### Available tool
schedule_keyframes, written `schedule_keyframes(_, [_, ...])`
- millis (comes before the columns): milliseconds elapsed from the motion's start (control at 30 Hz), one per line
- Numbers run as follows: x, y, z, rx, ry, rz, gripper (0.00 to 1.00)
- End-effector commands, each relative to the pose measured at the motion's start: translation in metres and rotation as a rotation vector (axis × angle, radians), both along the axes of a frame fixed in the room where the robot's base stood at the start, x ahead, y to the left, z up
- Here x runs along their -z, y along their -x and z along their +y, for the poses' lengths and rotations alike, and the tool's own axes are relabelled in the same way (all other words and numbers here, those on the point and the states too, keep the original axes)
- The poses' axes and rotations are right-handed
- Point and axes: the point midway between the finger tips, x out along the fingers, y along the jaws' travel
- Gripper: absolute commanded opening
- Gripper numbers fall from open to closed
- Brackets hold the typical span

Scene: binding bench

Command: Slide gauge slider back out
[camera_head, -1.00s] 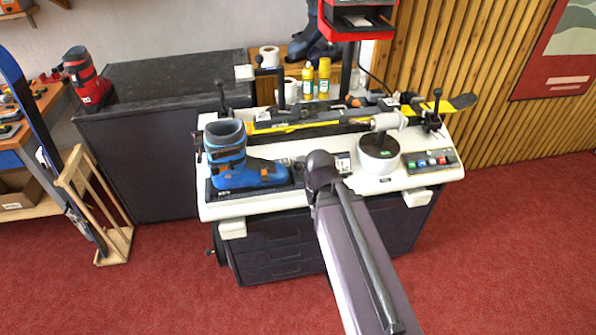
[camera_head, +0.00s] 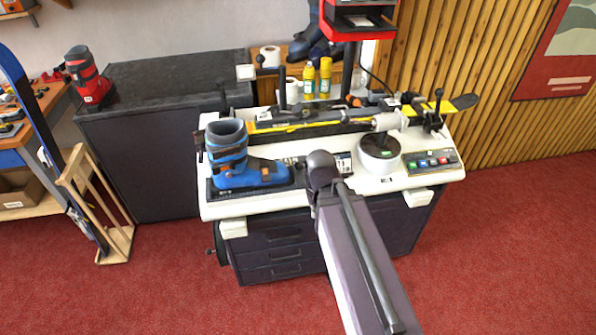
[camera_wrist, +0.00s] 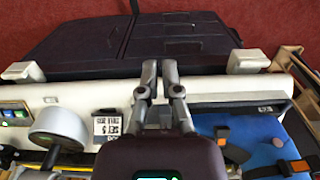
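My gripper (camera_wrist: 160,72) shows in the wrist view with its two fingers close together and a narrow gap between the tips. I cannot make out whether anything thin is held in that gap. The fingers are above the front part of the white bench top (camera_wrist: 85,95). A small printed label card (camera_wrist: 107,125) lies left of the fingers in the wrist view; it also shows in the head view (camera_head: 343,163). The gauge slider cannot be clearly picked out; my wrist covers that part of the bench in the head view.
A blue ski boot (camera_head: 245,165) stands left of my wrist on a dark plate. A white round device (camera_head: 379,158) and a button panel (camera_head: 431,162) are to the right. A ski (camera_head: 290,126) lies clamped along the back, near yellow bottles (camera_head: 317,80).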

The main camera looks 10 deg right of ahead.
Motion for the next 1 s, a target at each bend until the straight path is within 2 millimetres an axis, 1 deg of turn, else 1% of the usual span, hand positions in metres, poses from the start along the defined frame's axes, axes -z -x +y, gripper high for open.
schedule_keyframes(33, [0.0, -0.001, 0.0, -0.001, -0.001, 0.0, 0.3])
schedule_keyframes(67, [-0.001, -0.003, 0.0, -0.001, -0.001, 0.0, 0.39])
schedule_keyframes(100, [-0.002, -0.005, 0.0, -0.003, -0.003, 0.001, 0.51])
schedule_keyframes(167, [-0.004, -0.012, 0.0, -0.007, -0.006, 0.002, 0.68])
schedule_keyframes(200, [-0.006, -0.018, 0.0, -0.01, -0.01, 0.003, 0.8])
schedule_keyframes(267, [-0.01, -0.029, -0.001, -0.016, -0.018, 0.005, 0.81])
schedule_keyframes(367, [-0.019, -0.056, -0.002, -0.035, -0.034, 0.008, 0.81])
schedule_keyframes(467, [-0.03, -0.089, -0.004, -0.057, -0.057, 0.012, 0.81])
schedule_keyframes(500, [-0.035, -0.104, -0.006, -0.066, -0.067, 0.014, 0.81])
schedule_keyframes(567, [-0.042, -0.127, -0.008, -0.083, -0.084, 0.016, 0.81])
schedule_keyframes(600, [-0.047, -0.142, -0.009, -0.095, -0.094, 0.017, 0.81])
schedule_keyframes(667, [-0.054, -0.164, -0.011, -0.112, -0.111, 0.019, 0.81])
schedule_keyframes(700, [-0.058, -0.178, -0.013, -0.124, -0.123, 0.02, 0.81])
schedule_keyframes(800, [-0.068, -0.21, -0.017, -0.15, -0.148, 0.021, 0.81])
schedule_keyframes(900, [-0.076, -0.235, -0.022, -0.172, -0.168, 0.02, 0.81])
schedule_keyframes(1000, [-0.08, -0.251, -0.024, -0.188, -0.183, 0.019, 0.81])
